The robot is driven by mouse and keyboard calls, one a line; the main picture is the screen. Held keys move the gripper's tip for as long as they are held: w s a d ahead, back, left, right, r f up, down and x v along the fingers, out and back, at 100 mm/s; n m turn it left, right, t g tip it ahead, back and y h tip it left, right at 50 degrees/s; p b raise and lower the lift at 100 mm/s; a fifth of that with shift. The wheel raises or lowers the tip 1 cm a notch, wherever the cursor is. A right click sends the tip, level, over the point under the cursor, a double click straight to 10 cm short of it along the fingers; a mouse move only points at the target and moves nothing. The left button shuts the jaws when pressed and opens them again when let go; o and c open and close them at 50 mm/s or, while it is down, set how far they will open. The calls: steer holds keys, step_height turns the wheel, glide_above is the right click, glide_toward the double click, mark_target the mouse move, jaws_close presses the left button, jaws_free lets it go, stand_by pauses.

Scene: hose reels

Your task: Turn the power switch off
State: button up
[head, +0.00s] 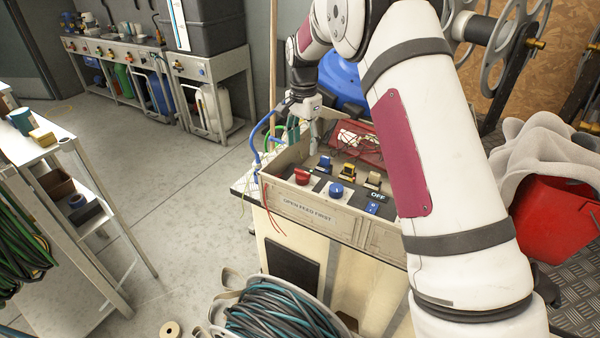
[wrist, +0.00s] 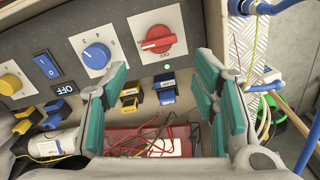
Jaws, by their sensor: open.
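A red rotary knob (wrist: 160,40) sits on a white plate with ON and OFF marks on the grey panel (wrist: 125,35). It also shows in the head view (head: 302,176). A blue rocker switch (wrist: 45,66) marked I and O sits further left, beside an OFF label (wrist: 67,102). Neither is plainly labelled as the power switch. My gripper (wrist: 163,75) is open and empty, its teal fingers apart. The red knob lies beyond the gap between the fingertips, apart from them.
A blue knob (wrist: 96,55) and a yellow knob (wrist: 9,83) share the panel. Yellow and blue clips (wrist: 130,100) and loose red and black wires (wrist: 160,140) lie near the fingers. A hose coil (head: 285,310) sits in front; a red bucket (head: 555,220) stands right.

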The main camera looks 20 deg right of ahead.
mark_target(304, 171)
step_height(304, 171, down, 11)
steer(key=shift+d+r, duration=0.1)
stand_by(0.3)
steer(key=c, duration=0.9)
